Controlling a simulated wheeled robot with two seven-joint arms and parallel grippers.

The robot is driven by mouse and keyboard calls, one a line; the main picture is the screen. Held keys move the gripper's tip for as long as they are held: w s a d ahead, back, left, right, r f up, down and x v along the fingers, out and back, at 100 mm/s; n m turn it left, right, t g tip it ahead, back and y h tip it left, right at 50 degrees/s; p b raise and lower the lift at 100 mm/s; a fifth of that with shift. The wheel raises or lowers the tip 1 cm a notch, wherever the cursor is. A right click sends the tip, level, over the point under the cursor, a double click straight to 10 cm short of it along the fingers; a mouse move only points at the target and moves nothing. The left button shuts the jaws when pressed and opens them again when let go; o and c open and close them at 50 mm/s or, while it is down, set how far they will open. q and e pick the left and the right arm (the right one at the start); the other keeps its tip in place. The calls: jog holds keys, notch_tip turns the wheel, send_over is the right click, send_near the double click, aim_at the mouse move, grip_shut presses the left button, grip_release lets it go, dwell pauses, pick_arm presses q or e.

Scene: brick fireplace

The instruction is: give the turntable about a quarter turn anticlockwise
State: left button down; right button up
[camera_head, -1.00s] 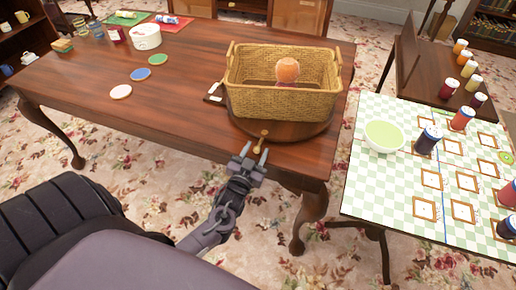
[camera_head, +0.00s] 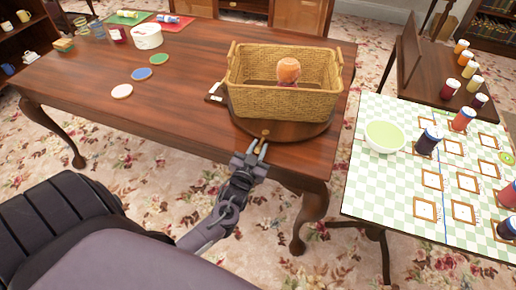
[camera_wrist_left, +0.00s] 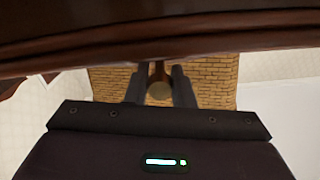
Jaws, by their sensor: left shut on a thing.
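The turntable (camera_head: 300,130) is a round dark wood disc near the right front edge of the table. A wicker basket (camera_head: 280,102) with a doll-like figure (camera_head: 288,72) in it stands on the disc. A small brass-coloured knob (camera_head: 265,133) sticks out at the turntable's front. My left gripper (camera_head: 258,148) is at the table's front edge, shut on the knob. In the left wrist view the knob (camera_wrist_left: 159,90) shows between the two fingers (camera_wrist_left: 160,88), under the dark wood edge. My right gripper is not in view.
The wooden table (camera_head: 190,90) holds coloured discs (camera_head: 141,74) and a white tub (camera_head: 148,36) to the left. A small card (camera_head: 216,92) lies left of the basket. A checked side table (camera_head: 400,180) with a bowl (camera_head: 384,136) and jars stands to the right.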

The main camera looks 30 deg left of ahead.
aim_at(280, 141)
pick_arm(q)
jog(key=d+n+y, duration=0.1)
jog(key=d, duration=0.1)
jog(key=w+d+n+g+y+b, duration=0.1)
jog(key=d, duration=0.1)
jog(key=w+d+n+y+b, duration=0.1)
jog(key=d+y, duration=0.1)
jog(key=shift+w+f+g, duration=0.1)
jog(key=shift+w+g, duration=0.05)
jog(key=shift+g, duration=0.15)
jog(key=shift+w+d, duration=0.1)
jog(key=shift+d, duration=0.15)
jog(key=c, duration=1.3)
grip_release()
jog(key=shift+o, duration=0.2)
